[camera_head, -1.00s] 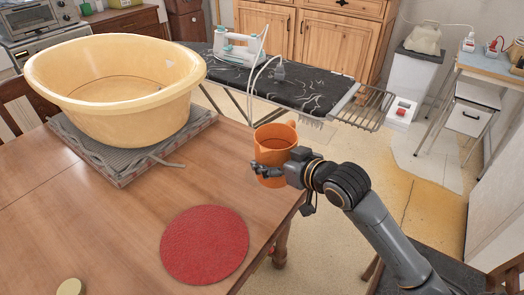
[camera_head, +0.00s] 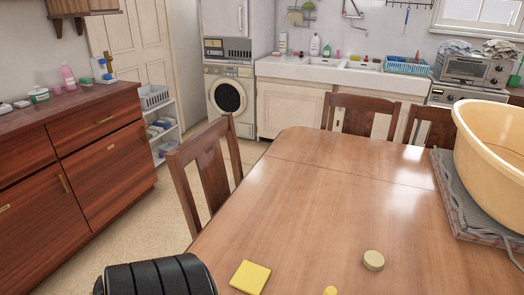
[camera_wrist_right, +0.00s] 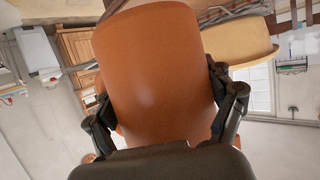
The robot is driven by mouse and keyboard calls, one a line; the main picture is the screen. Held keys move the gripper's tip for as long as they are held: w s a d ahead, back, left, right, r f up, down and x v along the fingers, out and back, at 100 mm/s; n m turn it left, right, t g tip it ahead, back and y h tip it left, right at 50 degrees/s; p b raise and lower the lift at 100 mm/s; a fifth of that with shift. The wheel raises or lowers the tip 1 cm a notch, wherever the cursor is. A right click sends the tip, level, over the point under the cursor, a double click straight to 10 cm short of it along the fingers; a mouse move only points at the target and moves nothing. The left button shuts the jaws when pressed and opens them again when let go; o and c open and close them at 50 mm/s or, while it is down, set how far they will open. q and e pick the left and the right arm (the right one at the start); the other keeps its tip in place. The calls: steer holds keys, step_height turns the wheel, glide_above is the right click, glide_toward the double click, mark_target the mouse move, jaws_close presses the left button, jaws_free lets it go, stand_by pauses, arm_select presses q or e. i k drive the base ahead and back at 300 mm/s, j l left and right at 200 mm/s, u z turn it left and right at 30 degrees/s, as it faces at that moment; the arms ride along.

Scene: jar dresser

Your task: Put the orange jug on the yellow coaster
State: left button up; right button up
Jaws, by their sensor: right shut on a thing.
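The orange jug (camera_wrist_right: 155,75) fills the middle of the right wrist view. My right gripper (camera_wrist_right: 165,112) is shut on it, with a dark finger against each side. The jug shows upside down in this view, as the room does, and its base and rim are not clear. The yellow coaster (camera_head: 250,277), a flat yellow square, lies on the wooden table near the bottom of the head view. The jug and my right gripper are outside the head view, so their distance from the coaster cannot be told.
A small round beige object (camera_head: 373,260) and a small yellow object (camera_head: 330,291) are right of the coaster. Chairs (camera_head: 207,170) line the table. Its middle (camera_head: 320,200) is bare.

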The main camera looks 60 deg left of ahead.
mark_target(254, 267)
steer(key=k+u, duration=0.1)
steer(key=u, duration=2.3)
